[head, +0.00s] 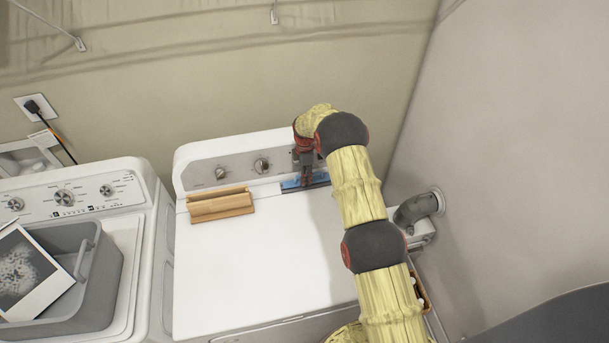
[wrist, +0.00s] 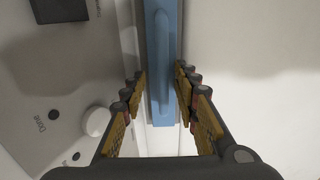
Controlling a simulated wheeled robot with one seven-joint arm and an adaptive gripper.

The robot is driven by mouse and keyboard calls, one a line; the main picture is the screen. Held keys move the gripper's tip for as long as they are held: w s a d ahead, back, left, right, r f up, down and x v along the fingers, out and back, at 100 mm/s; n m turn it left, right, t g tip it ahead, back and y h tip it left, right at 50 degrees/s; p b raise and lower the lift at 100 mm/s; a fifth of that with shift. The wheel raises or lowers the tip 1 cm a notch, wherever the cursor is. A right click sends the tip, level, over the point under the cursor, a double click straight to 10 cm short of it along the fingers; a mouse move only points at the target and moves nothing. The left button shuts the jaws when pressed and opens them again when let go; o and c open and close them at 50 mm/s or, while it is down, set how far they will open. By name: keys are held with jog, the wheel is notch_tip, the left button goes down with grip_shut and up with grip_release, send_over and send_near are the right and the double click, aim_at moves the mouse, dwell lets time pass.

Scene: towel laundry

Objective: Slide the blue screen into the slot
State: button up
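The blue screen (head: 291,184) is at the back right of the white dryer's top, just in front of the control panel. In the wrist view it shows as a long, narrow blue bar (wrist: 162,108) with a raised ridge. My gripper (head: 306,178) is right over it, pointing down. In the wrist view my gripper (wrist: 161,85) is open, with one finger on each side of the bar and narrow gaps between. A dark strip runs along the screen's front edge. The slot itself is hidden, and I cannot tell how deep the screen sits in it.
A wooden holder (head: 222,207) lies on the dryer top (head: 262,255) to the left. The panel's knob (wrist: 96,121) is close to my fingers. A washer (head: 88,204) with a grey basket (head: 98,300) stands at left. The dryer top's middle is clear.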

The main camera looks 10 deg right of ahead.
jog(key=shift+c, duration=1)
grip_shut()
